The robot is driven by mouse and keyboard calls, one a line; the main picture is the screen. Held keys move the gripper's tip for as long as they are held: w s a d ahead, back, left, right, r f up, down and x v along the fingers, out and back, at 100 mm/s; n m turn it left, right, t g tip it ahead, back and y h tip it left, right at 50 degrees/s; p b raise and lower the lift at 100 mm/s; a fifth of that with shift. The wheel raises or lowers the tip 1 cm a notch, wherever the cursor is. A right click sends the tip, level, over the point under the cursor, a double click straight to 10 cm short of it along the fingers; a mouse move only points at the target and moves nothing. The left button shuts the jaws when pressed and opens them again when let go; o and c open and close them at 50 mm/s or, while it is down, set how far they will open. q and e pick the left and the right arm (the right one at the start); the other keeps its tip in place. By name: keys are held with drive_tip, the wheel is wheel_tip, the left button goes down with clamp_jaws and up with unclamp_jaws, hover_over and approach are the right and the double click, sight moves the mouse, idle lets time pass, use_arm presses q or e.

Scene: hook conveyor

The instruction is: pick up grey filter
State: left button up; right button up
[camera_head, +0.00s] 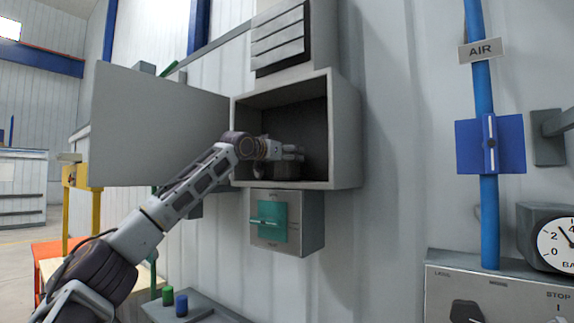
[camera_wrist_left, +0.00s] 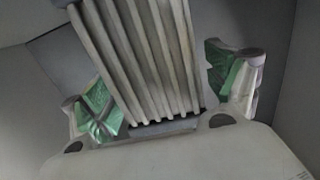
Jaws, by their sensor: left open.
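The grey filter (camera_wrist_left: 150,60) shows in the left wrist view as a pleated block with pale parallel ridges. My left gripper (camera_wrist_left: 168,95) is open around it, with one green-padded finger on each side. A gap shows between the right finger and the filter; the left finger is close to its edge, and I cannot tell if it touches. In the head view my left gripper (camera_head: 292,153) is inside the open grey wall box (camera_head: 346,135). The filter is hard to make out there, in the shadow around the gripper. My right gripper is not in view.
The box door (camera_head: 150,125) stands open to the left. A switch box with a teal plate (camera_head: 272,222) sits below, and a louvred vent (camera_head: 280,40) above. A blue air pipe (camera_head: 484,100) and a control panel (camera_head: 500,290) are at the right.

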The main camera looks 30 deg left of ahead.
use_arm(q)
drive_tip(key=shift+c, duration=0.5)
drive_tip(key=c, duration=1.1)
drive_tip(key=shift+s+r, duration=0.1)
drive_tip(key=shift+r, duration=0.1)
